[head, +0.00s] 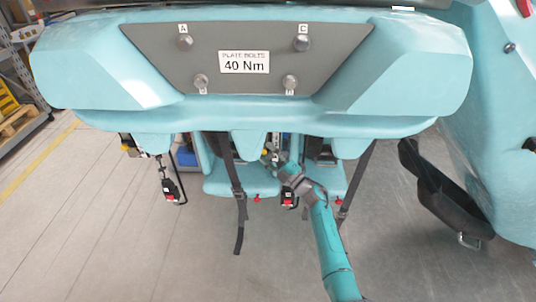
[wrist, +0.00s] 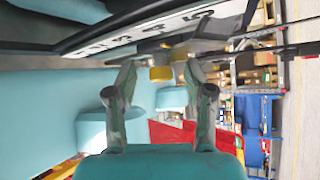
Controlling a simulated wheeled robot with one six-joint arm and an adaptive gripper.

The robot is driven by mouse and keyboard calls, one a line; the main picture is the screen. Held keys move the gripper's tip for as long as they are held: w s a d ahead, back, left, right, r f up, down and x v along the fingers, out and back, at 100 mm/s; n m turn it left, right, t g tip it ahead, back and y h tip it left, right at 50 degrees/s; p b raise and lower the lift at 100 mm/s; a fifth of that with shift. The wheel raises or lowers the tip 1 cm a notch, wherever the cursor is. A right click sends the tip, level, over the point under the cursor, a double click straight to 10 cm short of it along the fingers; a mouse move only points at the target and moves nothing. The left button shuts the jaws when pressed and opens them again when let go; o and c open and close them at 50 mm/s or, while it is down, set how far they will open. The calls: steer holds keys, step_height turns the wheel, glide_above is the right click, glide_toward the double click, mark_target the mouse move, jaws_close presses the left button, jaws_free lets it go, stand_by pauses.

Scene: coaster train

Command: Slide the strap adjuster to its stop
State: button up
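In the wrist view my gripper (wrist: 162,68) is open, its two fingers apart. A small piece with a yellow block (wrist: 160,73) shows between and just beyond the fingertips; I cannot tell if they touch it. It lies beside a white strip with dark numbers (wrist: 150,28). I cannot tell whether this piece is the strap adjuster. In the head view my gripper (head: 272,160) reaches under the teal front, by the middle seat. A black strap (head: 238,190) hangs left of it and another (head: 357,180) hangs to the right.
The teal front (head: 100,55) with a grey bolt plate (head: 150,45) overhangs the teal seats (head: 225,185). A black curved part (head: 440,195) is at the right. The floor in front is clear.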

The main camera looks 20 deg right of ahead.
steer(key=v, duration=1.2)
stand_by(0.4)
steer(key=s+a+f+m+t+h, duration=0.1)
steer(key=s+a+f+m+h, duration=0.2)
steer(key=s, duration=0.7)
steer(key=s+a+f+m+t+h, duration=0.1)
steer(key=s+a+f+m+h, duration=0.15)
steer(key=s+m, duration=0.6)
steer(key=s+a+f+m+t+h, duration=0.15)
steer(key=s+h, duration=0.25)
steer(key=s, duration=0.8)
steer(key=s+r+m+g+h, duration=0.1)
steer(key=s+r+m+g, duration=0.2)
steer(key=s, duration=1)
steer(key=s+r+m+g+h, duration=0.1)
steer(key=s+r+m+g, duration=0.2)
steer(key=s+r, duration=0.4)
steer(key=s+m, duration=0.1)
steer(key=s, duration=0.5)
steer(key=shift+s+a+r+m+g+h, duration=0.2)
steer(key=shift+a+m+g+h, duration=0.05)
steer(key=shift+m+g+h, duration=0.15)
